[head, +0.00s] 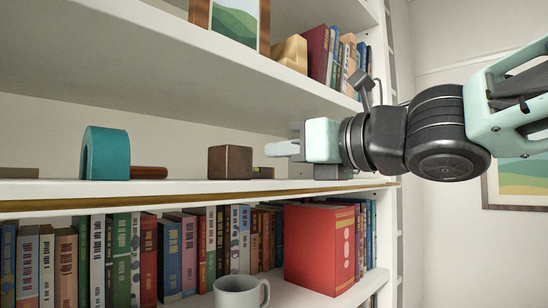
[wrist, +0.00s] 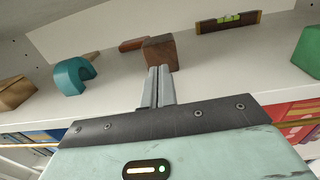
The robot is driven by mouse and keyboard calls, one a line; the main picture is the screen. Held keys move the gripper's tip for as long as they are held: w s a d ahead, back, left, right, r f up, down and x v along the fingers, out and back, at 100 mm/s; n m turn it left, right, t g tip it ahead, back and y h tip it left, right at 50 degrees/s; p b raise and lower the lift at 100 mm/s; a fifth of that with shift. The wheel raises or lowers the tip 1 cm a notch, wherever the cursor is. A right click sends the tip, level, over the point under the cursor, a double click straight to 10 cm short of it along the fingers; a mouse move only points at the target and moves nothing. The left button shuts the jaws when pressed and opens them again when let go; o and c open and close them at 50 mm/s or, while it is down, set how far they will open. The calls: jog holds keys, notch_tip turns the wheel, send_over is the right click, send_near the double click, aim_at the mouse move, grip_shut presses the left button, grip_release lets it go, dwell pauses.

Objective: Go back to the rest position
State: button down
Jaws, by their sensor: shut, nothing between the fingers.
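My gripper (head: 272,149) reaches in from the right over the middle shelf, its fingers shut with nothing between them. In the wrist view its two fingers (wrist: 160,71) lie side by side and point at a dark brown cube (wrist: 160,54). In the head view the cube (head: 230,163) stands on the shelf just left of the fingertips, with a small gap between them in the picture. The arm stretches out to the right.
The shelf (head: 330,185) also holds a teal arch (head: 106,152), a brown bar (head: 149,172) and a spirit level (wrist: 228,21). A green block (wrist: 307,50) is at right in the wrist view. The upper shelf (head: 190,60) is above; books and a grey mug (head: 238,292) are below.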

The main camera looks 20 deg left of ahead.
jog(key=b+v, duration=0.2)
jog(key=v, duration=0.6)
jog(key=w+d+f+m+t+h+b, duration=0.1)
jog(key=d+f+m+h, duration=0.2)
jog(key=f+m, duration=0.55)
jog(key=w+d+f+m+t+h, duration=0.1)
jog(key=d+f+m+h, duration=0.25)
jog(key=f+m, duration=0.5)
jog(key=w+d+f+m+t+h+b, duration=0.1)
jog(key=w+d+f+m+h, duration=0.2)
jog(key=f+m, duration=0.55)
jog(key=s+d+f+m+g+h, duration=0.3)
jog(key=s+d+f+m, duration=0.3)
jog(key=s+f+m, duration=0.2)
jog(key=s+d+f+m+g+h+b, duration=0.1)
jog(key=s+d+f+m+g+h, duration=0.3)
jog(key=s+f+m, duration=0.5)
jog(key=s+d+f+g, duration=0.2)
jog(key=s+f, duration=0.1)
jog(key=shift+s+d, duration=0.25)
jog(key=shift+d, duration=0.05)
